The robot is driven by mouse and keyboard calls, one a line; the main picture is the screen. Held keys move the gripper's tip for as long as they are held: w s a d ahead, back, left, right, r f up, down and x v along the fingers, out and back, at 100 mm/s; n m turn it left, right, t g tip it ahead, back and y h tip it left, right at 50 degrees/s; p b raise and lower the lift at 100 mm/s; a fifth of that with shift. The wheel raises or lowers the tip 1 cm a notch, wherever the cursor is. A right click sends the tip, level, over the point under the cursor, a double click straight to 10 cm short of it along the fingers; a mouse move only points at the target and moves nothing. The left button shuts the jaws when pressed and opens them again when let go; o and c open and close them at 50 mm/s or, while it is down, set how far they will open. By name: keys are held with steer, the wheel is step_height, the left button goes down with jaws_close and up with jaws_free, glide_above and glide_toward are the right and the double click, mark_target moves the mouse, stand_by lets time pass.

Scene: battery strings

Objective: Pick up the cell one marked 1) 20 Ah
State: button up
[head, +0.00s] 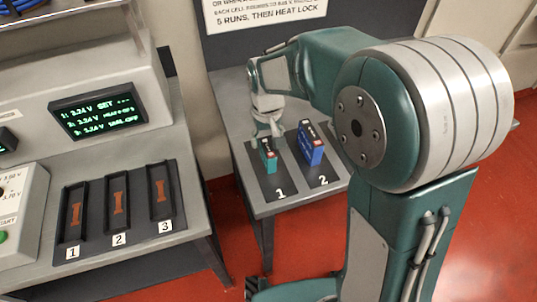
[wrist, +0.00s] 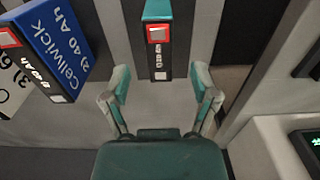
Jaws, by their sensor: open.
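The teal cell (head: 268,155) stands upright on the dark strip marked 1 on the small grey table. In the wrist view the teal cell (wrist: 158,38) shows its black end with a red-framed square and small white marks. Its 20 Ah marking is not readable. My gripper (wrist: 160,88) is open and empty, its two fingers spread to either side below the cell in the picture, the cell roughly centred between them. In the head view my gripper (head: 268,124) is just above and behind the cell, small and partly hard to make out.
A blue cell (head: 311,143), reading "Cellwick 2) 40 Ah" in the wrist view (wrist: 62,42), stands close by on strip 2. Left in the head view, a bench holds a three-slot black tray (head: 99,249) and a green-text display (head: 97,115). A gap separates bench and table.

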mark_target(268, 147)
steer(key=f, duration=0.4)
steer(key=shift+s+f, duration=0.2)
steer(key=shift+f, duration=0.2)
steer(key=shift+c, duration=0.3)
jaws_close()
steer(key=shift+r, duration=0.1)
